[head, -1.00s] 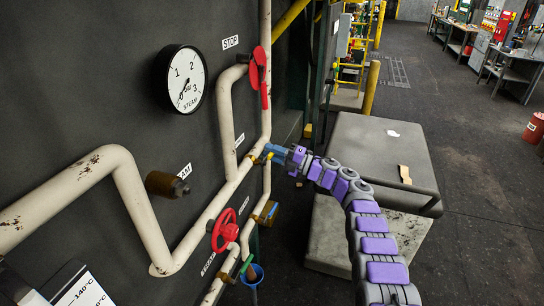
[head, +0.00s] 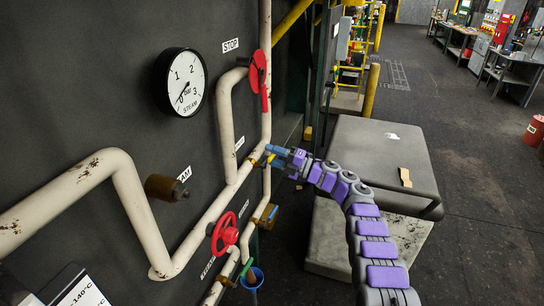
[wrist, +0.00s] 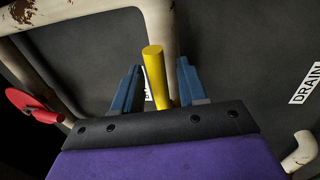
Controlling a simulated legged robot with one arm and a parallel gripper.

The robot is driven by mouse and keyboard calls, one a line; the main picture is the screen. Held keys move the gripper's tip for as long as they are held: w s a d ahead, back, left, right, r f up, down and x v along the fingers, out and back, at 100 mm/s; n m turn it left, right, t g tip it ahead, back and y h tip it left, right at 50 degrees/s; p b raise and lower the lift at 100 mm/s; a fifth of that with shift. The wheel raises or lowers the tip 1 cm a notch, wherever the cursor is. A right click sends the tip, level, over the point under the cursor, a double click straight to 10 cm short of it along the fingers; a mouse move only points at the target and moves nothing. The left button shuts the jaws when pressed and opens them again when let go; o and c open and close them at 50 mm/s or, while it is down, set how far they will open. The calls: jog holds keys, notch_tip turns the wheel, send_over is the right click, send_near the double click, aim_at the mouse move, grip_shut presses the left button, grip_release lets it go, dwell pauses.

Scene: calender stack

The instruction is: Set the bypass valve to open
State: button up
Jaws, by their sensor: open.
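A yellow valve handle (head: 260,160) sits on the pale pipe by the dark wall, below a small white label (head: 239,142) that is too small to read in the head view. My gripper (head: 271,153) is at this handle, with its blue fingers open. In the wrist view the yellow handle (wrist: 154,75) stands between the two spread fingers of my gripper (wrist: 159,66), with a gap showing on each side. A partly hidden label lies behind the handle there. The handle's lower end is hidden behind the gripper body.
A DRAIN label (wrist: 305,83) shows in the wrist view. A steam gauge (head: 180,82) hangs left. A grey box (head: 385,160) stands right.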

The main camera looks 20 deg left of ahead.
jog(key=p+v, duration=0.2)
jog(key=v, duration=1.5)
jog(key=shift+d+p, duration=0.2)
jog(key=shift+p, duration=0.15)
jog(key=shift+f, duration=0.1)
